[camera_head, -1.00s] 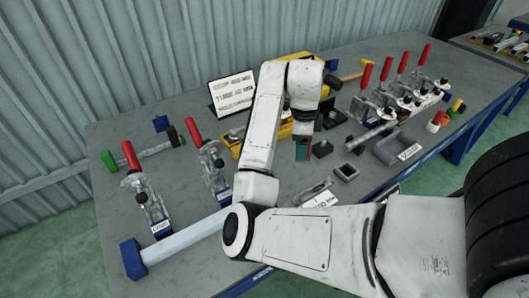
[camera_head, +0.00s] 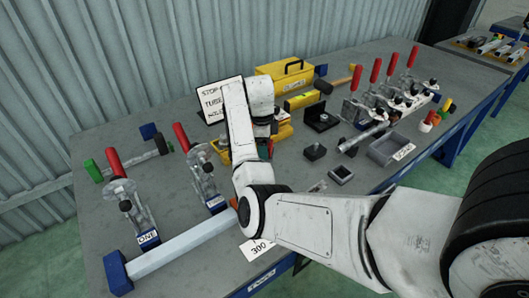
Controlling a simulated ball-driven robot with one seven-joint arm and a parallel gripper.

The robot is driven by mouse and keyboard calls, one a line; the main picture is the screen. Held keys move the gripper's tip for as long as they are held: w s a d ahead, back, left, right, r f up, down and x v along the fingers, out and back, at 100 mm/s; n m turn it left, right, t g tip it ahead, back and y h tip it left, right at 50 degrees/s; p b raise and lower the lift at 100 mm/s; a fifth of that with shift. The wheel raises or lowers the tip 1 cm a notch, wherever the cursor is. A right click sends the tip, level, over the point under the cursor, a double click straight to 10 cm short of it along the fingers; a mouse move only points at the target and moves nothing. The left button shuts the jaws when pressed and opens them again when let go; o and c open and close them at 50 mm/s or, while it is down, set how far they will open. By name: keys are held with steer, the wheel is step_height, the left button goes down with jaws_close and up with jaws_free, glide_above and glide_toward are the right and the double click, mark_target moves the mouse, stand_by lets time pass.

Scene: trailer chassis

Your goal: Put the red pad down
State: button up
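My gripper (camera_head: 265,151) is mostly hidden behind my own white arm, low over the middle of the table. A small teal piece and a thin red patch (camera_head: 271,147) show at its end. The red patch may be the red pad, but it is too small to be sure, and I cannot tell whether the fingers are closed on it. Another small orange-red bit (camera_head: 234,202) shows by the right end of the pale bar (camera_head: 180,245), partly covered by my arm.
Two red-handled clamps (camera_head: 118,180) stand at left. The grey open tray (camera_head: 388,150), square socket (camera_head: 341,174) and black block (camera_head: 315,151) are at right. A yellow toolbox (camera_head: 285,80) and a sign (camera_head: 212,102) are behind. More red-handled clamps (camera_head: 390,75) stand at the back right.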

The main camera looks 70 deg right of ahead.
steer(key=shift+f+p, duration=0.3)
steer(key=shift+f, duration=1.35)
steer(key=shift+f, duration=0.2)
steer(key=o, duration=1.4)
steer(key=shift+r, duration=0.1)
step_height(320, 180, up, 12)
steer(key=a, duration=0.1)
steer(key=shift+w+b, duration=0.25)
steer(key=shift+b, duration=0.2)
